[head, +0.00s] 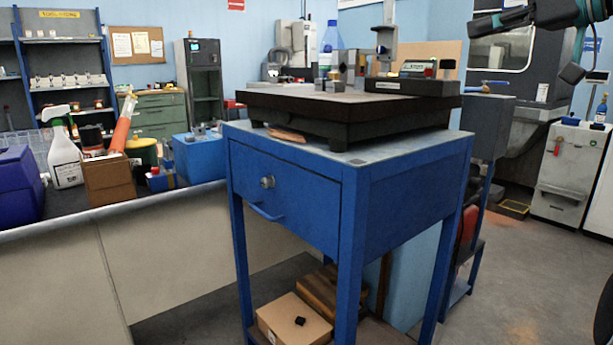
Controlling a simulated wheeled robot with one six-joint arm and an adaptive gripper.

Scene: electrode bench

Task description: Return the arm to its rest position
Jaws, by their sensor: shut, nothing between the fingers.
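My arm reaches in from the top right corner, dark with teal parts. My gripper (482,25) is at its left end, pointing left, shut and with nothing seen in it. It is in the air, right of and above the blue bench stand (290,205), apart from everything on it. The rest of the arm is cut off by the picture's edge.
A dark surface plate (340,118) on the stand bears a small fixture (415,80) and metal blocks (348,66). A side bench with a spray bottle (64,155) and a blue bin (18,188) is left. A grey machine (515,60) stands behind right.

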